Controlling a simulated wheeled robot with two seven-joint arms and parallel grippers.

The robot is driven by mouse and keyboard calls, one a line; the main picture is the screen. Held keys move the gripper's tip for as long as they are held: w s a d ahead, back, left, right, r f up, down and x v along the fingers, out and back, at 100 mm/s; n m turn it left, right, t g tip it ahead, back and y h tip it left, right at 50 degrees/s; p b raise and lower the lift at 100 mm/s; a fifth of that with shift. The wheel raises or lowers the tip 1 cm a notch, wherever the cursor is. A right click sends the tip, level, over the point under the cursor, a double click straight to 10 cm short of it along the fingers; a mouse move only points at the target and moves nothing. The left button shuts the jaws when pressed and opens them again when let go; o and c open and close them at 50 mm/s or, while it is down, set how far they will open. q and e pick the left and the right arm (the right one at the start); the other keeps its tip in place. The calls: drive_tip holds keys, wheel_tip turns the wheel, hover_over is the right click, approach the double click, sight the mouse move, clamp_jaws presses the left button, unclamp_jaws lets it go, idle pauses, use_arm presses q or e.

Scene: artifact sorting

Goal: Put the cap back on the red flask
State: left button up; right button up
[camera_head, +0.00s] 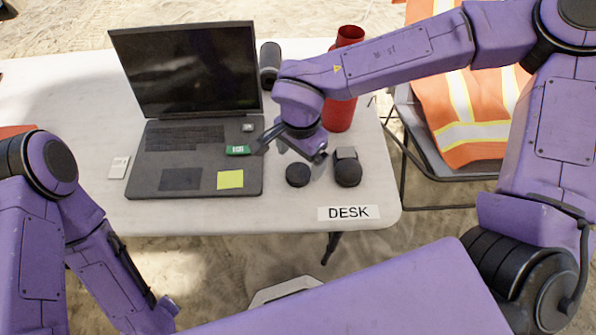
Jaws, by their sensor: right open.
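The red flask (341,114) stands upright at the desk's right side, its open neck uncovered and its middle hidden behind my right arm. A small round black piece (298,176), which looks like the flask's cap, lies on the desk in front of it. My right gripper (291,154) is open and empty, pointing down just above and behind the black piece, not visibly touching it. My left arm hangs at the lower left, away from the desk items; its gripper is not visible.
An open laptop (160,150) with small cards and a yellow note stands left of the gripper. A dark rounded object (347,169) sits just right of the cap. A black cylinder (269,62) is behind. The desk's (372,190) front right corner is mostly clear.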

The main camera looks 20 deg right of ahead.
sight(298, 172)
drive_tip(key=shift+f, duration=0.25)
drive_tip(key=f, duration=0.5)
drive_tip(key=shift+w+a+f, duration=0.1)
drive_tip(key=shift+w+a, duration=0.05)
drive_tip(key=shift+w, duration=0.1)
drive_tip(key=c, duration=1.1)
